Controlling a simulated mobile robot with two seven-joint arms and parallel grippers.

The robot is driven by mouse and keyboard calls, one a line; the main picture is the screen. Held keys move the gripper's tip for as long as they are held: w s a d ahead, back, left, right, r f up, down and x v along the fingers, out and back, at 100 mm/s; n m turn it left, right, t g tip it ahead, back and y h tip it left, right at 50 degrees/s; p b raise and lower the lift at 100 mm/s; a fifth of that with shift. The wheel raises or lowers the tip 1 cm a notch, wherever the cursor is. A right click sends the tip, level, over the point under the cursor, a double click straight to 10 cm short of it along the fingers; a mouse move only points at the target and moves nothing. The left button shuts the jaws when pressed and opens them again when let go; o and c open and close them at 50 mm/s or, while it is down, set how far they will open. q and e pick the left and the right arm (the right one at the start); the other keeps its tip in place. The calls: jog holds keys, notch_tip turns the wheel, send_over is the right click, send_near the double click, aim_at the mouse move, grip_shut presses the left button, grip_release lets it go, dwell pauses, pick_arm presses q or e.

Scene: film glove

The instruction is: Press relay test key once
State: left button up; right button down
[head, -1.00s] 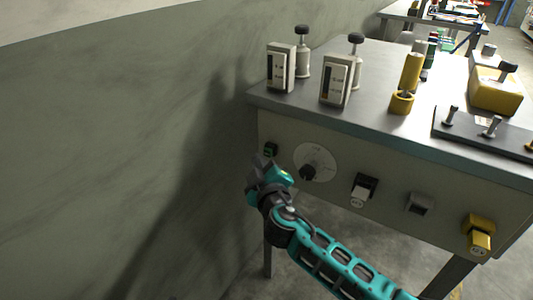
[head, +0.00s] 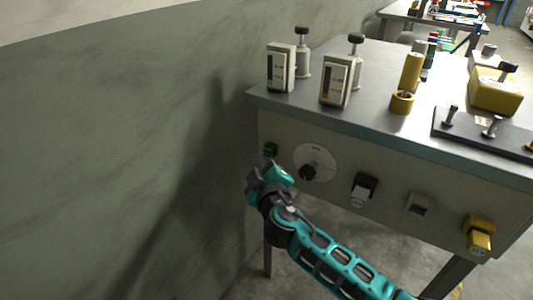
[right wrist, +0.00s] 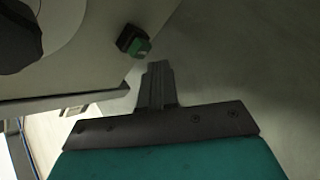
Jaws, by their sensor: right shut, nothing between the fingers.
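A small dark key with a green face (head: 270,149) sits at the left end of the table's front panel. I take it for the relay test key, but no label on it is readable. It also shows in the right wrist view (right wrist: 136,44), standing out from the pale panel. My right gripper (head: 257,168) is shut and empty, just below the key in the head view. In the right wrist view its closed fingers (right wrist: 158,82) point towards the key's side, with a visible gap between them. My left gripper is not in view.
Right of the key, the panel carries a round dial (head: 316,160), a black-and-white switch (head: 363,188), a grey switch (head: 419,204) and a yellow one (head: 479,234). Meters and plungers stand on the tabletop (head: 385,125). A grey wall (head: 110,130) runs close on the left.

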jog(key=shift+w, duration=0.1)
dwell(0.4)
jog(key=shift+w+d, duration=0.25)
jog(key=shift+w+d+b, duration=0.3)
jog(key=shift+w, duration=0.05)
dwell(1.0)
jog(key=shift+s+a, duration=0.55)
jog(key=shift+s, duration=0.15)
